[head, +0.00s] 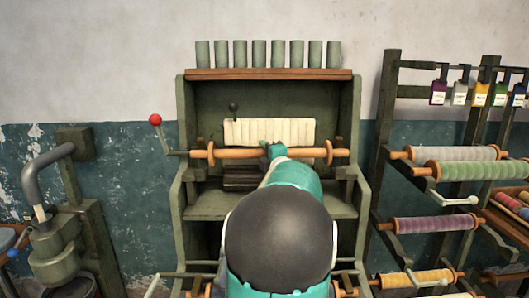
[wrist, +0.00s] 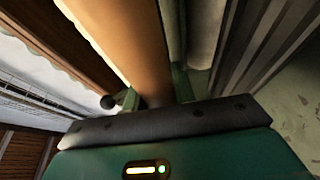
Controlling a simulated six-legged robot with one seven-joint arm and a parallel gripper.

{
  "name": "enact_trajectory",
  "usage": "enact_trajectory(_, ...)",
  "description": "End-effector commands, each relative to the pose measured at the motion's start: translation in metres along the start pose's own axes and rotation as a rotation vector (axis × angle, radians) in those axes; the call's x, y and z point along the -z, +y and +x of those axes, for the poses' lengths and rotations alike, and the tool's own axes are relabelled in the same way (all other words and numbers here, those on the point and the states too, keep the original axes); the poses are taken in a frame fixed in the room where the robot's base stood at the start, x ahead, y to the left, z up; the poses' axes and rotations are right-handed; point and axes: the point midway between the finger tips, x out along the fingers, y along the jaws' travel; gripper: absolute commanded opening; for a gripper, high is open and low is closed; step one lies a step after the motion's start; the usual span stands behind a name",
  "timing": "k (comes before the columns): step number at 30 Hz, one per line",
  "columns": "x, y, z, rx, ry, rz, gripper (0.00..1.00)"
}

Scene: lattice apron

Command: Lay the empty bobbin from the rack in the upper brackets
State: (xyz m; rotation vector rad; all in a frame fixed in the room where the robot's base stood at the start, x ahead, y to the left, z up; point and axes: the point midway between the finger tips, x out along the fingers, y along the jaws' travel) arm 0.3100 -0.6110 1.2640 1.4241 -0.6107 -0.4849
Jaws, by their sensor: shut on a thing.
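The empty bobbin (head: 235,154) is a bare orange-brown wooden bar with a round flange near each end. It lies level across the front of the green cabinet. My gripper (head: 274,150) is shut around the middle of its shaft; in the wrist view the shaft (wrist: 135,50) runs between the fingers (wrist: 157,95). My arm hides part of the cabinet below.
A crank with a red knob (head: 155,119) stands at the bobbin's left end. A pale ribbed panel (head: 250,131) is behind the bobbin. Several green cylinders stand on the cabinet top (head: 270,74). The rack (head: 386,120) with thread-wound bobbins is at right, a grey pipe machine (head: 50,240) at left.

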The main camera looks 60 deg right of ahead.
Motion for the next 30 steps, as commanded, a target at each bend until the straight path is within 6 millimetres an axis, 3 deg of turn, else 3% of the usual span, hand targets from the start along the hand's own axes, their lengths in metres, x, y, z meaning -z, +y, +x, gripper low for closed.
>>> enact_trajectory(14, 0.000, 0.000, -0.001, -0.001, 0.000, 0.000, 0.00)
enact_trajectory(30, 0.001, -0.013, -0.002, -0.002, 0.001, 0.000, 0.00)
